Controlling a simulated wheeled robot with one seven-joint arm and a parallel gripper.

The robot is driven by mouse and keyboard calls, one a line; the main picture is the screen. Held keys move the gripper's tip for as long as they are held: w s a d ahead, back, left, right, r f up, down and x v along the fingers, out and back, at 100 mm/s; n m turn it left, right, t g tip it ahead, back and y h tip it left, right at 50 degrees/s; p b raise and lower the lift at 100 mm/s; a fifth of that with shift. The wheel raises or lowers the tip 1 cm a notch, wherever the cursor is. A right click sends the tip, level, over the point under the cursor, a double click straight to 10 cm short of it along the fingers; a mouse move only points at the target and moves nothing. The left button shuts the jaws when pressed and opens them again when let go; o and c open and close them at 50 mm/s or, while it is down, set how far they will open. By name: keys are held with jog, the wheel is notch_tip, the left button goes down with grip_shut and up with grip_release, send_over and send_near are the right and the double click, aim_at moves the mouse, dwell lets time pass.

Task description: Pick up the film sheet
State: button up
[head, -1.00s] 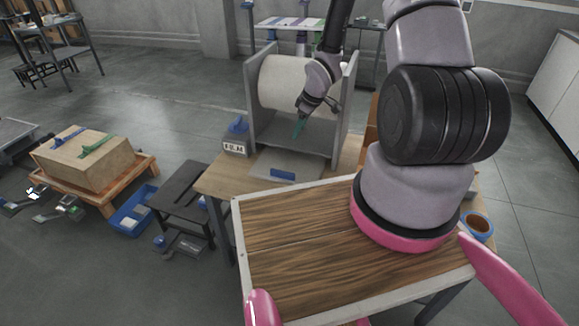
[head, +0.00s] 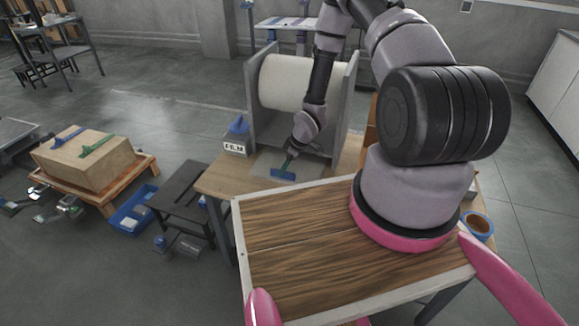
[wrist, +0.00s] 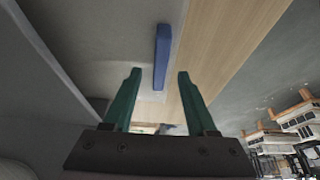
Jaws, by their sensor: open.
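The film sheet (head: 264,163) is a thin grey sheet lying on the wooden table in front of a large white roll (head: 287,82). A blue bar (head: 283,175) lies along its front edge. In the wrist view, the blue bar (wrist: 162,57) shows just beyond my fingertips, with the grey sheet (wrist: 138,42) to its left. My gripper (head: 289,160), with green fingers, is low over the sheet, close behind the bar. I cannot tell whether the fingertips touch the sheet.
Grey side panels (head: 347,100) of the roll stand rise on both sides of the arm. A grey box labelled FILM (head: 235,146) with a blue top stands left of the sheet. My wood-topped deck is in front. A blue tape roll (head: 480,225) is at right.

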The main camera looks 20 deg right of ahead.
jog(key=shift+x, duration=1.3)
jog(key=shift+f, duration=0.2)
grip_shut()
